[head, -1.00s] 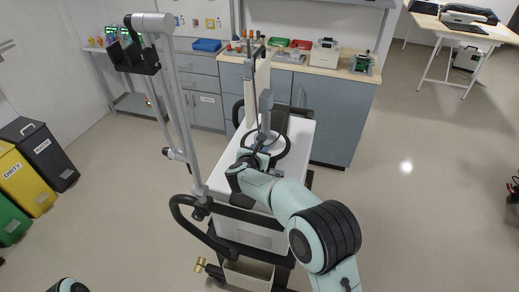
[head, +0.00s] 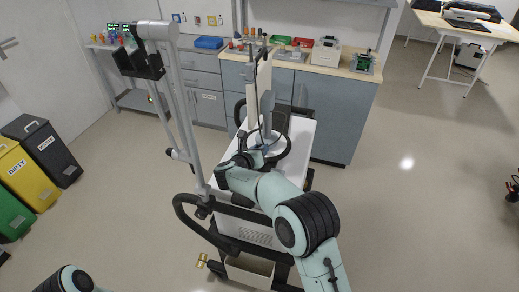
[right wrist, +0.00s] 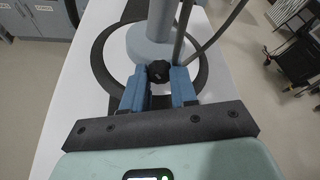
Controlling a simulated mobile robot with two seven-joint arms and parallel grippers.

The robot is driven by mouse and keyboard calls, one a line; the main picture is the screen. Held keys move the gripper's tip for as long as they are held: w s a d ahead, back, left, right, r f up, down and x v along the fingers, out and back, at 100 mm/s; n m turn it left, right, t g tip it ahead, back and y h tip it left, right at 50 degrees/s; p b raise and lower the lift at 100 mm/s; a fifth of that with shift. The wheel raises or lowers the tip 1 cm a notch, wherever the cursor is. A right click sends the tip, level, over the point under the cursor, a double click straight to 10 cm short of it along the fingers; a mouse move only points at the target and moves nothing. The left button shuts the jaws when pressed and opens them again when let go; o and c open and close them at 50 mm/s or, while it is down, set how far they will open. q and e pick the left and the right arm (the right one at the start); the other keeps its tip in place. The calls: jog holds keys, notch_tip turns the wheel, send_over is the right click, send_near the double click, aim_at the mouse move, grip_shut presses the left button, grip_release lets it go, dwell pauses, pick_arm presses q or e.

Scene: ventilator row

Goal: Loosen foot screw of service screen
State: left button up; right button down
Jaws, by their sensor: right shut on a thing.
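The service screen (head: 253,95) stands upright on the white cart top, seen nearly edge-on in the head view. In the right wrist view its grey post (right wrist: 161,18) rises from a round pale foot (right wrist: 125,45) ringed in black. The foot screw is a small black knob (right wrist: 158,70) at the near side of the foot. My right gripper (right wrist: 159,84) has its blue fingers on both sides of the knob and is shut on it. In the head view this gripper (head: 257,153) is low by the foot, partly covered by my wrist. My left gripper is out of view.
The white cart (head: 299,135) has a dark handle loop (head: 190,222) and a tall grey jointed pole (head: 184,110) left of the screen. A cable runs beside the post in the wrist view. Grey cabinets (head: 340,112) with a worktop stand behind. Open floor lies to the right.

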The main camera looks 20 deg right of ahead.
jog(key=shift+r, duration=0.15)
jog(key=c, duration=0.9)
grip_release()
jog(key=shift+s+a, duration=0.2)
jog(key=shift+a, duration=0.05)
jog(key=b+v, duration=0.3)
jog(key=v, duration=0.8)
jog(key=shift+s, duration=0.15)
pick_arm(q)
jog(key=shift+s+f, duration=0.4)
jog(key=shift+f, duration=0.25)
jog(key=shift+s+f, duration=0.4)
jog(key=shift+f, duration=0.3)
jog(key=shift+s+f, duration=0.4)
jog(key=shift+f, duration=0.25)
pick_arm(e)
jog(key=shift+v, duration=0.8)
